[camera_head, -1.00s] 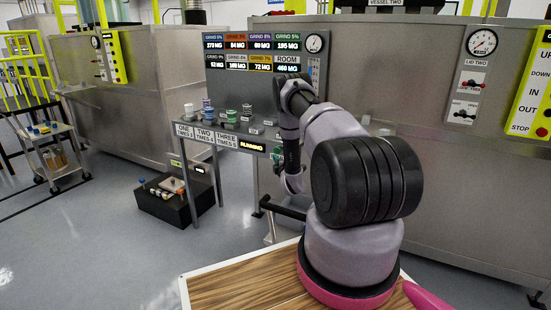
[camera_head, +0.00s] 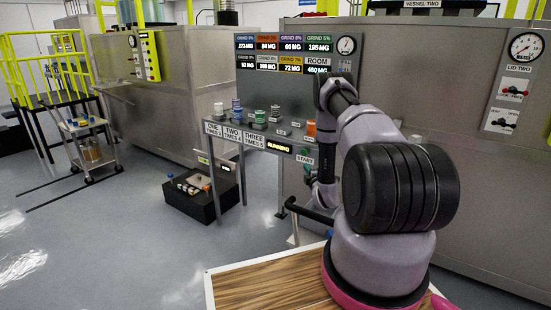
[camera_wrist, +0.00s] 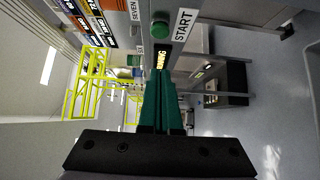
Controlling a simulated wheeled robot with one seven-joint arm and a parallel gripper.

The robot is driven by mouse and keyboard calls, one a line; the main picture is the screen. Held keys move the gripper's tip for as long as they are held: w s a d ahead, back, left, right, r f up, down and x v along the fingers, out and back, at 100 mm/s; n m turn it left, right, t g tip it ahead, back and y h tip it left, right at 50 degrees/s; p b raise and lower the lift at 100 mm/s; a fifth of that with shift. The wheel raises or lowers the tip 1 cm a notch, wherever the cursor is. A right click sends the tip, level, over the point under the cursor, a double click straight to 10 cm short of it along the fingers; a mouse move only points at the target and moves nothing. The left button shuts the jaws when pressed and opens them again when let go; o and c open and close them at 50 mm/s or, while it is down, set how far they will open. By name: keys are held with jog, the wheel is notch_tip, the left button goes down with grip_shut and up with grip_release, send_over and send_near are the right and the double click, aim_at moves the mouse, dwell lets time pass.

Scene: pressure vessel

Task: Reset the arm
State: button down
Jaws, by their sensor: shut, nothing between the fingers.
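My arm rises at the right of the head view and bends down in front of the vessel's control desk. My gripper shows in the wrist view, with its two green fingers (camera_wrist: 161,92) together and nothing between them. In the head view its fingertips are not clearly visible behind my arm links. A green button (camera_wrist: 160,25) beside a START label (camera_wrist: 184,26) lies beyond the fingertips in the wrist view, apart from them. The START label also shows in the head view (camera_head: 305,161), just left of my wrist.
The desk (camera_head: 262,135) carries several coloured containers and a lit RUNNING display (camera_head: 279,147). A display board (camera_head: 285,55) stands behind it. A black box (camera_head: 196,200) sits on the floor and a cart (camera_head: 88,145) stands at the left. Open floor lies front left.

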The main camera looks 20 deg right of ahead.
jog(key=shift+r, duration=0.1)
jog(key=w+r+m+g+h, duration=0.1)
jog(key=w+r+m, duration=0.2)
jog(key=r, duration=0.7)
jog(key=w+r+m+g+h, duration=0.15)
jog(key=r+m, duration=0.25)
jog(key=r, duration=0.5)
jog(key=s+a+r+m+g+y, duration=0.15)
jog(key=s+a+r+m, duration=0.3)
jog(key=r, duration=0.65)
jog(key=s+a+r+m+g+y, duration=0.15)
jog(key=s+a+r+m, duration=0.35)
jog(key=r, duration=0.6)
jog(key=s+a+r+m+g+y, duration=0.1)
jog(key=s+a, duration=0.3)
jog(key=s, duration=0.8)
jog(key=s+a+r+m+g+y, duration=0.1)
jog(key=s+a+r+m+g, duration=0.1)
jog(key=s, duration=1)
jog(key=s+a+r+m+g+y, duration=0.1)
jog(key=s+a, duration=0.5)
jog(key=s, duration=0.6)
notch_tip(320, 180, up, 2)
jog(key=shift+a+g+y, duration=0.35)
jog(key=shift+g, duration=0.3)
